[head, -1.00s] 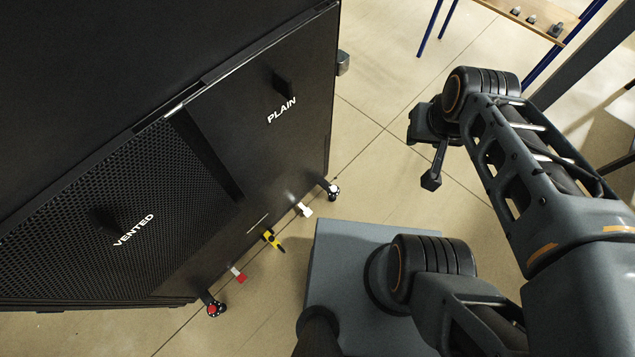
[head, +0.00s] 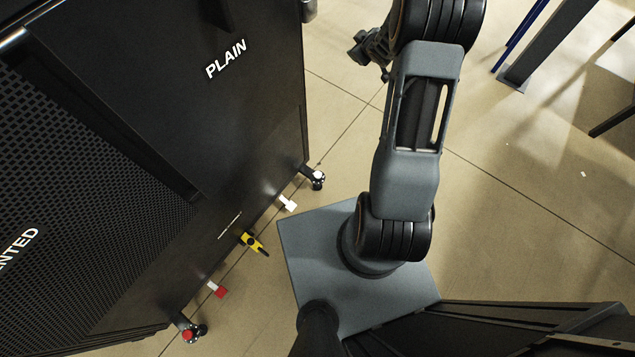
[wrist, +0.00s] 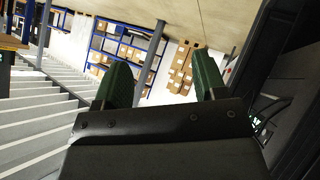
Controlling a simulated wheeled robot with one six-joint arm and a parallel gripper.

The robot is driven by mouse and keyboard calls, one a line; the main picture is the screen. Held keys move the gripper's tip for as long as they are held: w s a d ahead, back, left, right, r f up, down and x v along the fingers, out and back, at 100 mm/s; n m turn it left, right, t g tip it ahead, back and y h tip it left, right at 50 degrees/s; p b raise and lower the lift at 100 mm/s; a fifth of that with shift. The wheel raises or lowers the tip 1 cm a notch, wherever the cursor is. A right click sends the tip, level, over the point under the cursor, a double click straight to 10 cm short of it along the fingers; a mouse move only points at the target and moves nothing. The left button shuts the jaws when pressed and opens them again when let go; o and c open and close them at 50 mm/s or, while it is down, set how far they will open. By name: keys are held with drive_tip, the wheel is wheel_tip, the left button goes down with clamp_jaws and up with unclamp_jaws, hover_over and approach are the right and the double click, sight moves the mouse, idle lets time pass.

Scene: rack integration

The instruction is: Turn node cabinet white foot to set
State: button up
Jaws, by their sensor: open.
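The black cabinet (head: 262,120) fills the left of the head view, with a panel marked PLAIN and a vented panel. Its foot with a white top (head: 317,176) stands on the floor at the cabinet's right lower corner. A foot with a red top (head: 190,333) is at the other lower corner. My gripper (wrist: 162,78) is open and empty in the wrist view, its two green fingers apart. In the head view my gripper (head: 368,48) is small, partly hidden by the arm, above and right of the white foot and well apart from it.
Along the cabinet's lower edge are a white tag (head: 288,203), a yellow lever (head: 255,243) and a red-and-white tag (head: 218,290). Tile floor (head: 345,135) lies clear between cabinet and arm. The wrist view shows distant blue shelving (wrist: 125,48) with boxes.

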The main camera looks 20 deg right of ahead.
wheel_tip(320, 180, down, 19)
drive_tip(key=d+n+y+b, duration=0.2)
drive_tip(key=y+b, duration=0.2)
drive_tip(key=b, duration=0.1)
drive_tip(key=n+g+y+b, duration=0.1)
drive_tip(key=n+y+b, duration=0.3)
drive_tip(key=y+b, duration=0.85)
approach(317, 174)
drive_tip(key=x, duration=0.2)
drive_tip(key=b+x, duration=0.1)
drive_tip(key=x, duration=0.2)
drive_tip(key=b+x, duration=0.1)
drive_tip(key=x, duration=0.2)
drive_tip(key=shift+a+f, duration=0.1)
drive_tip(key=shift+f, duration=0.15)
drive_tip(key=shift+x, duration=0.8)
drive_tip(key=shift+c, duration=0.2)
drive_tip(key=shift+m, duration=0.3)
drive_tip(key=c, duration=0.9)
